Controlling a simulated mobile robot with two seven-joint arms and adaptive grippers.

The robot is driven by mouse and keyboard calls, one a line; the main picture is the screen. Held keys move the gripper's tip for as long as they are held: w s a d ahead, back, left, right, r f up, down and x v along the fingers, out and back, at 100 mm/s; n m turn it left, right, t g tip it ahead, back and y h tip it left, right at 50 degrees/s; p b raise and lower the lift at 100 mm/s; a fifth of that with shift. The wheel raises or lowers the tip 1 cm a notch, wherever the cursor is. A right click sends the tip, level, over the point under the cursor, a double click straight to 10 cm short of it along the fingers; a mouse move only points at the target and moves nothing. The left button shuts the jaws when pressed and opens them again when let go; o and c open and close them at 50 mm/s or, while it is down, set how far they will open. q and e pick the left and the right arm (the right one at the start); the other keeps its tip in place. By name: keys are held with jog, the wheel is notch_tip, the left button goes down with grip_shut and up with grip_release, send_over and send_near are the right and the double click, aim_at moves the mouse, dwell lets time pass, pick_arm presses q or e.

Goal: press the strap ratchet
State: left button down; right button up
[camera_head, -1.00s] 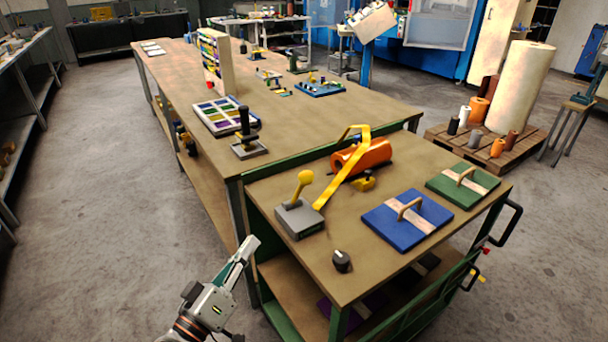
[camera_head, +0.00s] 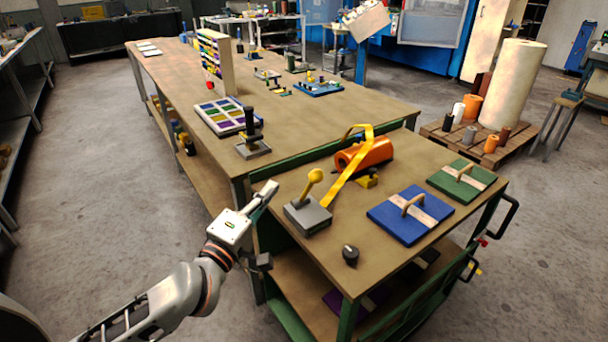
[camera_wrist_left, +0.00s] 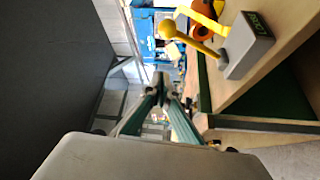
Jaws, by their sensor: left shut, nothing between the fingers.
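The strap ratchet is a grey block (camera_head: 307,217) with a yellow ball-ended lever (camera_head: 312,183) leaning up from it, at the near left of the lower bench top. A yellow strap (camera_head: 347,180) runs from beside it over an orange roll (camera_head: 365,155). The block also shows in the left wrist view (camera_wrist_left: 248,45), with a green label, and its lever ball (camera_wrist_left: 167,28) lies above the fingertips in that picture. My left gripper (camera_head: 270,190) is shut and empty, left of the block and apart from it, near the bench's left edge. It also shows in the left wrist view (camera_wrist_left: 160,80).
A black knob (camera_head: 350,255) stands in front of the ratchet. A blue board (camera_head: 388,222) and a green board (camera_head: 447,188) with handles lie to the right. A black-handled device (camera_head: 252,140) stands on the long table behind. A pallet (camera_head: 460,145) with rolls stands at right.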

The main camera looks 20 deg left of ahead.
pick_arm(q)
send_over(309, 190)
jog(key=s+a, duration=0.1)
jog(key=s, duration=0.1)
jog(key=shift+s+a+r+p, duration=0.15)
jog(key=shift+p, duration=0.3)
dwell(0.3)
